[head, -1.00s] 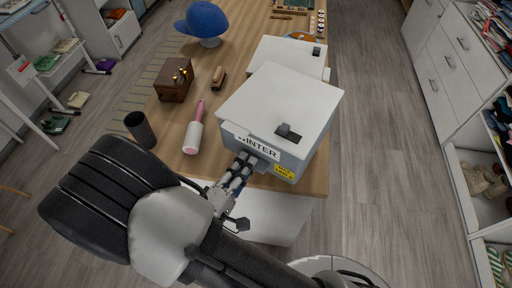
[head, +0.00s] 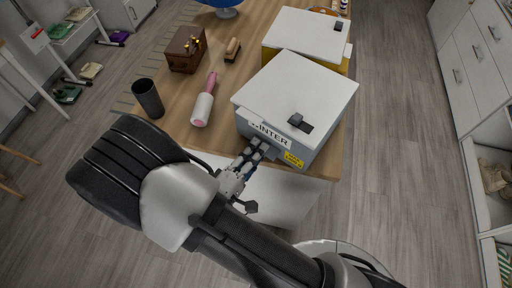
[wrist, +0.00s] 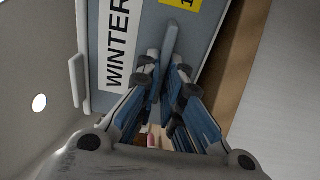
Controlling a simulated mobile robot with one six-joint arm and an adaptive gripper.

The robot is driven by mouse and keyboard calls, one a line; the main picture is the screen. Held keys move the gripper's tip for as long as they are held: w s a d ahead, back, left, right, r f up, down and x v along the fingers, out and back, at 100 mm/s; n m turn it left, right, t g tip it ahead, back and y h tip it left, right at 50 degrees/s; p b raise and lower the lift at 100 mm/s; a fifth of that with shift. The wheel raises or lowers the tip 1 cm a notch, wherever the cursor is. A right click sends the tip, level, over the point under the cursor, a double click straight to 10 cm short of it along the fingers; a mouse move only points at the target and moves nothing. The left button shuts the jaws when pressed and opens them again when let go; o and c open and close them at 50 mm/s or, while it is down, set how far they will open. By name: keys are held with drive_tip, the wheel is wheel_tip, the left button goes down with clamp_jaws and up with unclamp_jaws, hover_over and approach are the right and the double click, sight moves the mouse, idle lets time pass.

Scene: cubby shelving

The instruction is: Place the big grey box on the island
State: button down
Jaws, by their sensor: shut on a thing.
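The big grey box (head: 270,130) has a white lid, a dark latch, a WINTER label and a yellow sticker. It is over the near end of the wooden island (head: 178,108); I cannot tell whether it rests fully on the top. My gripper (head: 256,149) is at the box's near face, below the label. In the wrist view my gripper (wrist: 168,85) is shut on a grey bar-like handle (wrist: 170,38) of the box, beside the WINTER label (wrist: 118,40). The box's underside is hidden.
A white-lidded box (head: 308,35) with yellow sides stands just behind. To the left on the island are a lint roller (head: 203,106), a brush (head: 232,49) and a wooden chest (head: 185,52). A dark cup (head: 148,98) is at the left edge. Floor on the right is clear.

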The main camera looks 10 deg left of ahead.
drive_tip(key=shift+f+b, duration=0.55)
drive_tip(key=shift+f, duration=0.05)
idle(0.5)
drive_tip(key=c, duration=1.7)
unclamp_jaws()
drive_tip(key=shift+o, duration=0.2)
drive_tip(key=shift+f, duration=0.1)
drive_tip(key=v, duration=1.2)
